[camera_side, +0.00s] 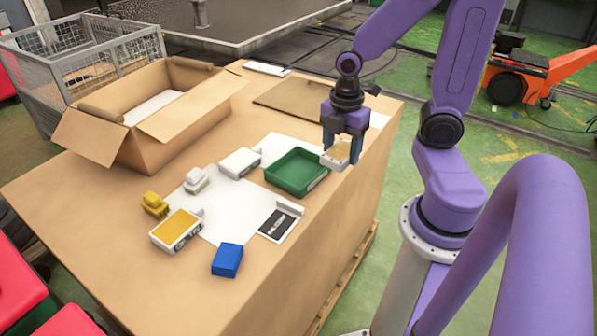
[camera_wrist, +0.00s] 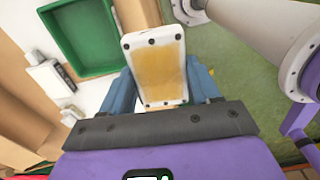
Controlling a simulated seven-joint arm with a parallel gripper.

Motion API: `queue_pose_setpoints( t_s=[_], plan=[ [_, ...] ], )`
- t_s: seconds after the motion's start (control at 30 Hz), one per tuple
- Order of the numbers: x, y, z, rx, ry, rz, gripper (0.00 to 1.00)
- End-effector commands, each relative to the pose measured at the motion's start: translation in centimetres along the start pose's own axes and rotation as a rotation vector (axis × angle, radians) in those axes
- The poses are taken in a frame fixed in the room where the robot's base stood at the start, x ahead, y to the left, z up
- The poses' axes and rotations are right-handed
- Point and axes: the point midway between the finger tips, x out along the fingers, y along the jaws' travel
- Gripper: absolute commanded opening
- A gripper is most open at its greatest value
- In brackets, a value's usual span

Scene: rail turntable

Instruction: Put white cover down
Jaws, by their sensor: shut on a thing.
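The white cover (camera_side: 333,161), with a yellow-amber panel and dark screws along its rim, is held between the two blue fingers of my gripper (camera_side: 342,146). In the wrist view, the cover (camera_wrist: 154,62) stands out beyond my gripper (camera_wrist: 163,84), its panel facing the camera. My gripper is shut on its sides. In the side view the cover is just right of the green tray (camera_side: 299,172), near the table's right edge. How high it is above the table I cannot tell. The green tray (camera_wrist: 82,37) lies to its left in the wrist view.
The cardboard-topped table (camera_side: 110,225) bears an open box (camera_side: 155,152), a white-and-yellow unit (camera_side: 176,228), a blue block (camera_side: 227,260), a yellow part (camera_side: 154,204) and white parts on a white sheet (camera_side: 225,208). A flat brown board (camera_side: 293,98) lies behind. The front left is clear.

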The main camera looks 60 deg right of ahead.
Motion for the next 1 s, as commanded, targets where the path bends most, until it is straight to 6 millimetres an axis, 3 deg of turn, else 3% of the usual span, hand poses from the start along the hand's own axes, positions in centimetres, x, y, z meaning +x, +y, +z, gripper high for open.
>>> queue_pose_setpoints(
  t_s=[0.63, 1.0],
  plan=[
    [2.0, 4.3, 0.7, 0.002, 0.0, 0.0, 0.19],
    [4.9, 9.5, 1.5, 0.002, 0.0, -0.003, 0.19]
  ],
)
